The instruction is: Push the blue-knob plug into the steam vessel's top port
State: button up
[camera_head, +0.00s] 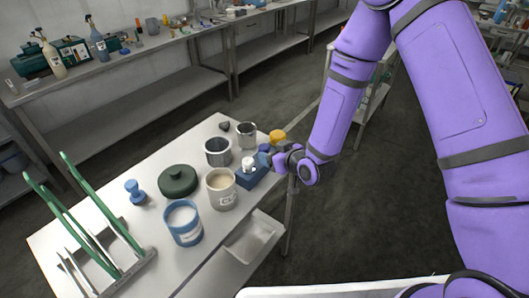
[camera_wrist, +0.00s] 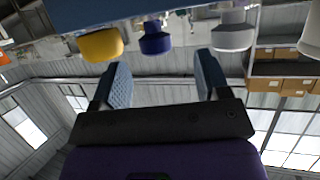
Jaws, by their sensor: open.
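My gripper (camera_wrist: 160,82) is open and empty, with its two blue-grey fingers apart. In the wrist view a dark blue knob (camera_wrist: 155,40) shows beyond the fingertips, roughly in line with the gap between them and apart from both. A yellow knob (camera_wrist: 101,44) is to its left and a grey-white knob (camera_wrist: 233,34) to its right. In the head view my gripper (camera_head: 272,158) is at the right edge of the table, beside a blue block (camera_head: 252,178) with a white knob on it. I cannot tell which vessel is the steam vessel, and its top port is not identifiable.
The table holds a cream-filled pot (camera_head: 222,192), a blue-banded jar (camera_head: 184,225), metal cups (camera_head: 218,152), a dark green lid (camera_head: 177,182), a blue spool-shaped piece (camera_head: 135,191) and a green-armed rack (camera_head: 100,245). A white tray (camera_head: 255,238) lies below. Benches line the back.

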aim_at(267, 150)
jog(key=shift+d+x, duration=0.25)
jog(key=shift+x, duration=2.7)
jog(key=shift+w, duration=0.15)
jog(key=c, duration=1)
